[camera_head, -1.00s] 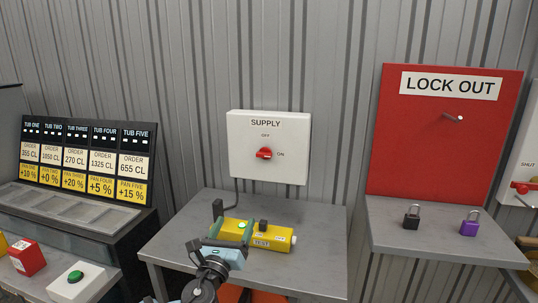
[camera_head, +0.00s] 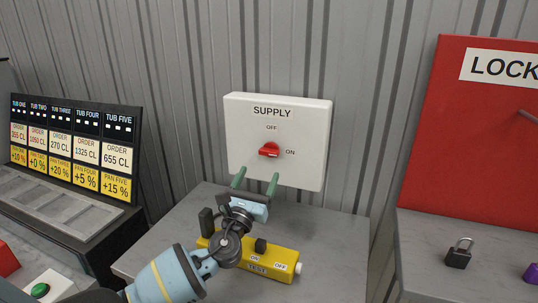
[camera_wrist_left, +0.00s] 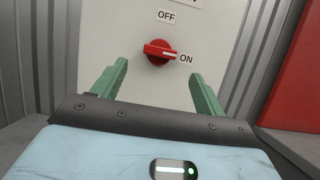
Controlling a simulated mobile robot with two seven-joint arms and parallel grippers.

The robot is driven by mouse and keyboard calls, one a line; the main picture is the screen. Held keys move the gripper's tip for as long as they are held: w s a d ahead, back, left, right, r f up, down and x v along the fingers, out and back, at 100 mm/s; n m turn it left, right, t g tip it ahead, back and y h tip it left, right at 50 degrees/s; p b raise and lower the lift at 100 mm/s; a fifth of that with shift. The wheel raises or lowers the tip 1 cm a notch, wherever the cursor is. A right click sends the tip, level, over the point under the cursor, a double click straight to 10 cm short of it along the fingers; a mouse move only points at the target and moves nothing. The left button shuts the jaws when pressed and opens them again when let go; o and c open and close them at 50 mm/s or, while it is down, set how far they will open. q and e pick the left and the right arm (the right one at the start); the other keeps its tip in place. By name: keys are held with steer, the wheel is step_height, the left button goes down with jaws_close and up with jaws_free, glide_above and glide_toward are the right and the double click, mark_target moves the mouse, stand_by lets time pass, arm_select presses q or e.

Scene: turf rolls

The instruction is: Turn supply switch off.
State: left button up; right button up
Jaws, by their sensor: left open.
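The supply switch is a red rotary knob (camera_head: 269,150) on a white box (camera_head: 240,125) marked SUPPLY, fixed to the corrugated wall. OFF is printed above the knob and ON to its right. In the left wrist view the knob (camera_wrist_left: 158,52) has its white mark pointing right, at ON. My left gripper (camera_head: 255,181) is open, with green fingers raised just below the knob. In the wrist view the fingers stand apart, left and right below the knob, not touching it. My right gripper is not in view.
A yellow tester (camera_head: 262,262) lies on the grey table (camera_head: 325,245) under the box, behind my left wrist. A red lock-out board (camera_head: 455,145) and a black padlock (camera_head: 459,253) are at right. A tub order panel (camera_head: 75,145) stands at left.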

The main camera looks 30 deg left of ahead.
mark_target(269, 152)
arm_select(q)
steer(key=x, duration=0.7)
steer(key=shift+w, duration=0.35)
steer(key=shift+a+r, duration=0.1)
steer(key=shift+c, duration=0.2)
steer(key=c, duration=0.9)
